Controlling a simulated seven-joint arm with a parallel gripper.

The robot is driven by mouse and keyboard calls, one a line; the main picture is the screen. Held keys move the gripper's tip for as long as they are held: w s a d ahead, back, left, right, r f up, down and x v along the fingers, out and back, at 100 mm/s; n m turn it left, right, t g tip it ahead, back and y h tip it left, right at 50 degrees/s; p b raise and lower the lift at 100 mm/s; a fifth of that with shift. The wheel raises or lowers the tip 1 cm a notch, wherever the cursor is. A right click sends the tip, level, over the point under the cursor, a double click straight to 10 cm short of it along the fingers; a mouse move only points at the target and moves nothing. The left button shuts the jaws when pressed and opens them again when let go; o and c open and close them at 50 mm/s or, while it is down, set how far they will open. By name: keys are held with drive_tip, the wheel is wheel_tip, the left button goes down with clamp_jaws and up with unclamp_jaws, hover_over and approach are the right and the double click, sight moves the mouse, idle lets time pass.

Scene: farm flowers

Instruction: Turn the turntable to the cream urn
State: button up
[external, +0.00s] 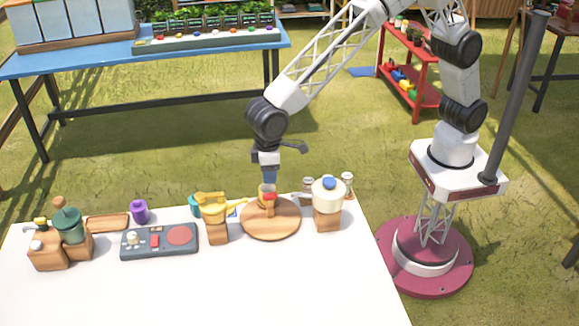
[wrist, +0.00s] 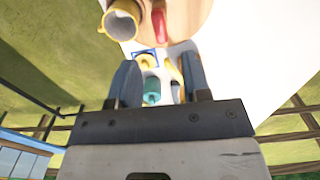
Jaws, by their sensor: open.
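The turntable (external: 284,226) is a round wooden disc on the white table; part of its disc shows at the top of the wrist view (wrist: 194,12). A red piece (external: 269,203) and a small yellow mug (external: 265,190) appear on it; the mug shows clearly in the wrist view (wrist: 121,20). The cream urn (external: 327,196), with a blue knob, stands on a wooden block just right of the turntable. My gripper (external: 269,178) is above the turntable's back side, close to the mug. Its fingers (wrist: 160,84) are apart, with nothing visibly held. Contact cannot be told.
A yellow watering can (external: 214,208) on a wooden block stands left of the turntable. Further left are a dark control panel (external: 160,241), a purple jar (external: 140,212) and a green urn (external: 70,226). Small shakers (external: 347,184) stand behind the cream urn. The table's front is clear.

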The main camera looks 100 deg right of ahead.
sight(269, 193)
drive_tip(key=shift+f, duration=0.15)
drive_tip(key=shift+f, duration=3.75)
clamp_jaws()
